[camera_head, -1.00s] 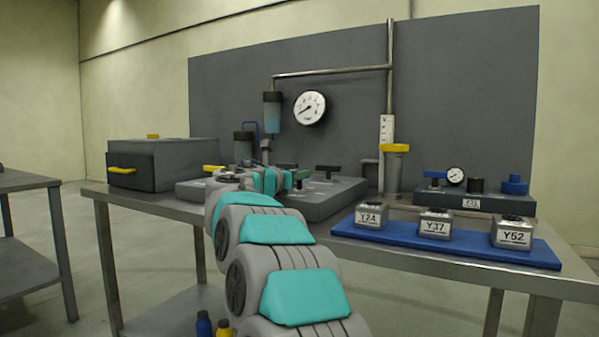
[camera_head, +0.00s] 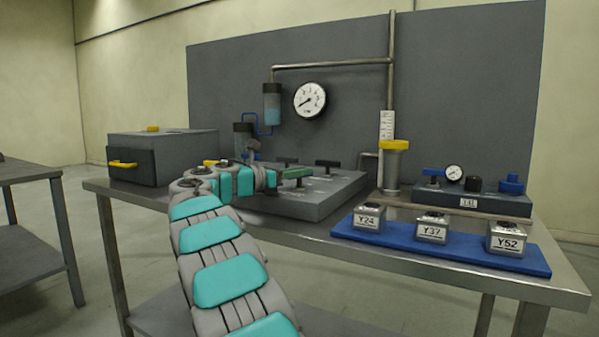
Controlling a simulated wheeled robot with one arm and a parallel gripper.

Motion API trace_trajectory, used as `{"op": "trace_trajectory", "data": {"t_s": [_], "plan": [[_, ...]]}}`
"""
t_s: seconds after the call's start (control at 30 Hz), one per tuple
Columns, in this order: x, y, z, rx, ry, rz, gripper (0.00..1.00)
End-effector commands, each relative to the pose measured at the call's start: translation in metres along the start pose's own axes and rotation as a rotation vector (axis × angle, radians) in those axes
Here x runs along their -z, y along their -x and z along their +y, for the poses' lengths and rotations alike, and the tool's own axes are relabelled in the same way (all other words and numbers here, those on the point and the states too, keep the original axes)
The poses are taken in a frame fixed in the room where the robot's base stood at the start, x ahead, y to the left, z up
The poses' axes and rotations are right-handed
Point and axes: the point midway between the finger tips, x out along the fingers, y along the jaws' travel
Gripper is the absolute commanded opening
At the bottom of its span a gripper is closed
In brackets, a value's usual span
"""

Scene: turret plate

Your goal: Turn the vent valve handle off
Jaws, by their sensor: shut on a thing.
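A grey valve plate (camera_head: 318,207) lies on the bench with several T-handles on it. The labels are too small to read, so I cannot tell which is the vent valve.
A blue mat (camera_head: 340,231) with blocks Y24, Y37 and Y52 lies front right. Behind it are a yellow-topped cylinder (camera_head: 393,170) and a grey manifold (camera_head: 500,203) with a gauge. A grey box (camera_head: 180,155) stands left. A round gauge (camera_head: 310,100) hangs on the back panel.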

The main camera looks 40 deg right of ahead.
Motion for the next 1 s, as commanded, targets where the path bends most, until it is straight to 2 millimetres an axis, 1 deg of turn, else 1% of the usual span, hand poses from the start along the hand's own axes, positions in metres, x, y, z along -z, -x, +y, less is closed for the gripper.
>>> {"op": "trace_trajectory", "data": {"t_s": [0.3, 1.0], "plan": [[0.0001, 0.0006, 0.0010, 0.071, -0.002, 0.000, 0.00], [-0.0009, 0.0003, -0.0001, 0.163, -0.002, 0.000, 0.00]]}}
